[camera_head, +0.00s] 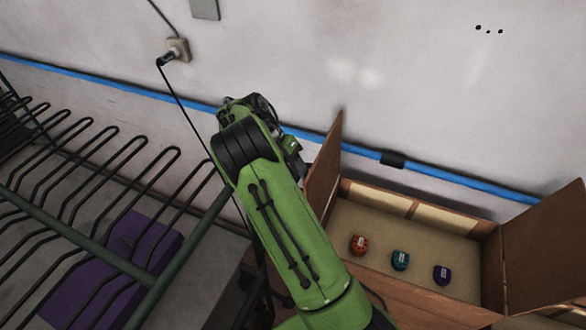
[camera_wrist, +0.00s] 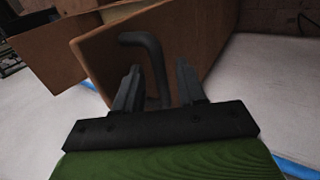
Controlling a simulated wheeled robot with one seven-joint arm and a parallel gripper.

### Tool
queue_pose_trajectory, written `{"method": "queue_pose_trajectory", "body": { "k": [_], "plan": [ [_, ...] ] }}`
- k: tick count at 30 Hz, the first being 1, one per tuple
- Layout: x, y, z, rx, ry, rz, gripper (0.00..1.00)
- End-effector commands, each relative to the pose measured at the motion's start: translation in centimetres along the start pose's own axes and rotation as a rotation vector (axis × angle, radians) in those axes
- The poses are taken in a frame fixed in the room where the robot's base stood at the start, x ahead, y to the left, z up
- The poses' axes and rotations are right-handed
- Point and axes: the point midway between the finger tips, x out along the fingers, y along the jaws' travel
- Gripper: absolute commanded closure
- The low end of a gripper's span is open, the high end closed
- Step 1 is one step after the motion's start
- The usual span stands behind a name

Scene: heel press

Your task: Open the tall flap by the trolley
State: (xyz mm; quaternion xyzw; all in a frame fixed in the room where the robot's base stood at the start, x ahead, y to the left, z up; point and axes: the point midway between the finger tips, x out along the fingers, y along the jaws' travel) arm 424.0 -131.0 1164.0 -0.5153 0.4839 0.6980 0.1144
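The tall brown flap (camera_head: 324,172) stands raised at the left side of a wooden box, the side by the trolley (camera_head: 75,240). In the wrist view the brown panel (camera_wrist: 205,45) fills the middle, with a dark bent bar handle (camera_wrist: 152,58) in front of it. My gripper (camera_wrist: 158,78) is open, with its two fingers on either side of the handle and gaps visible. Whether either finger touches it I cannot tell. In the head view my green arm hides the gripper's fingers and the handle.
The wooden box (camera_head: 425,218) holds an orange, a teal and a purple small item on its floor. Its right flap (camera_head: 545,250) stands open. A blue pipe (camera_head: 440,174) runs along the wall behind. A black cable (camera_head: 185,105) hangs from a wall socket. A purple box (camera_head: 125,265) sits under the trolley bars.

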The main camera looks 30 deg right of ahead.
Motion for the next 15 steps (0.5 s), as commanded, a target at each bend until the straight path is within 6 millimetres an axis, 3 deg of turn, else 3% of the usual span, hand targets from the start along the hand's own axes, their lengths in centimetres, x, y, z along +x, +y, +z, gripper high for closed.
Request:
{"method": "queue_pose_trajectory", "body": {
  "k": [12,15],
  "plan": [
    [-9.0,-0.1,-0.1,-0.003,0.006,0.001,0.6],
    [-10.2,-0.1,-0.2,-0.002,0.0,-0.004,0.6]
  ]
}}
